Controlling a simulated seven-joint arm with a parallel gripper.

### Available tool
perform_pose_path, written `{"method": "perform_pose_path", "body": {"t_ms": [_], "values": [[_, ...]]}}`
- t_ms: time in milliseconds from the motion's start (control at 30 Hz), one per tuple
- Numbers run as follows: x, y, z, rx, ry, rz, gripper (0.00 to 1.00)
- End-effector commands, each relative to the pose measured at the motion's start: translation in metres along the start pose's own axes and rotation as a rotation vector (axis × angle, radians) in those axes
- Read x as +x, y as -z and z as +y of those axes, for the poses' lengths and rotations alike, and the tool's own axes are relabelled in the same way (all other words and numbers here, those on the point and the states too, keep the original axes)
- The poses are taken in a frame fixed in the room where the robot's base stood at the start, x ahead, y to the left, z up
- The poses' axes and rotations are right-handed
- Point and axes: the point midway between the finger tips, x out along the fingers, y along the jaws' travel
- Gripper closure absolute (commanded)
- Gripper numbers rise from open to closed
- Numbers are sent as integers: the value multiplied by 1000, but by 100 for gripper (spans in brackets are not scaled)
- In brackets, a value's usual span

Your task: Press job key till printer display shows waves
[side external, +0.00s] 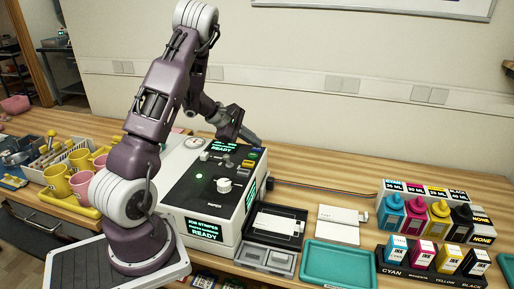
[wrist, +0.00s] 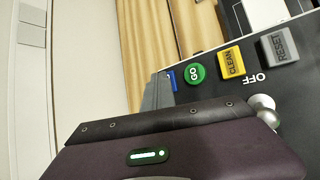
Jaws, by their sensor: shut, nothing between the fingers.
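The printer (side external: 176,178) is a white box with a black sloped top panel. Its top display (side external: 222,149) reads READY in green, and its front display (side external: 204,229) reads JOB STRIPES READY. No waves show on either display. My gripper (side external: 252,138) is shut and empty, above the far right edge of the panel near the keys. In the wrist view a blue key (wrist: 171,80), perhaps the job key, is partly cut off by my gripper body; its label cannot be read. Beside it are the green GO button (wrist: 194,73), yellow CLEAN key (wrist: 231,62) and grey RESET key (wrist: 279,46).
A knob (side external: 223,186) stands up from the panel, and a silver toggle (wrist: 262,103) marked OFF is close to my gripper. Mugs (side external: 81,183) stand left.

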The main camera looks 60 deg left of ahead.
Motion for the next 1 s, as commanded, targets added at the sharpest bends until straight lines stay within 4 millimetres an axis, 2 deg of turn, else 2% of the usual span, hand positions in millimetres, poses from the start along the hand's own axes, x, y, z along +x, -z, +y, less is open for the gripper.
{"method": "perform_pose_path", "body": {"t_ms": [767,1000], "values": [[-13,-9,9,0,0,0,100],[-28,-21,21,2,-2,-1,100]]}}
